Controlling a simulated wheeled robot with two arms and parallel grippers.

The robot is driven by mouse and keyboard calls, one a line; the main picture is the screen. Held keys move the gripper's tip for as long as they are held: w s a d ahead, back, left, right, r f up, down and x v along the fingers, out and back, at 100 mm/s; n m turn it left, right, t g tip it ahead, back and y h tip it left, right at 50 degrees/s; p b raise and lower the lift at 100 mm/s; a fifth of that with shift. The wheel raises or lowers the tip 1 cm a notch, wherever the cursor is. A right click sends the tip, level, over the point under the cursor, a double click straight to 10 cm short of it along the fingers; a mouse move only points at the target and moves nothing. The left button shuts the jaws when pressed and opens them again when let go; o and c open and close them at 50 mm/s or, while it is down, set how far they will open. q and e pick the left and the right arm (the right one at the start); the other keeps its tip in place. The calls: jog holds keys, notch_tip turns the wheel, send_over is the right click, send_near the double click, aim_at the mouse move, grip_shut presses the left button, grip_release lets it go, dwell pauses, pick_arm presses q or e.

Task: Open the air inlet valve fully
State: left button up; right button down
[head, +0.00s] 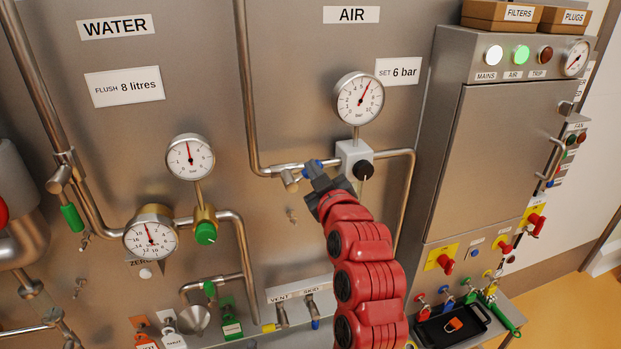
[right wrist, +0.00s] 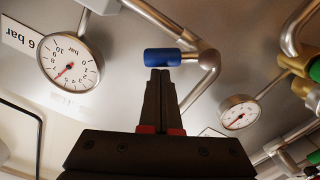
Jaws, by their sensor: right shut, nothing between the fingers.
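The air inlet valve is on the pipe below the AIR label, with a steel body (head: 290,179) and a blue lever handle (head: 314,163). The handle points right in the head view, roughly along the horizontal pipe stretch; its exact angle is hard to tell. In the right wrist view the blue handle (right wrist: 163,57) lies crosswise just beyond my fingertips. My right gripper (head: 312,171) is shut and empty, its tips (right wrist: 160,72) at the handle. They overlap its edge in the picture; I cannot tell whether they touch. My left gripper is out of view.
A grey regulator with a black knob (head: 364,169) is close to the right of my gripper, below the air gauge (head: 359,98). A steel cabinet (head: 493,150) stands farther right. The water pipe with a green handle (head: 72,217) is at left.

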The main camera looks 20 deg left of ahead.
jog(key=f+m+b, duration=0.1)
jog(key=b, duration=0.1)
jog(key=d+m+b, duration=0.1)
jog(key=b, duration=0.1)
jog(key=w+f+m+b, duration=0.1)
jog(key=m+b, duration=0.1)
jog(key=b, duration=0.1)
jog(key=shift+d+f, duration=0.3)
jog(key=shift+f, duration=0.05)
jog(key=shift+r, duration=0.1)
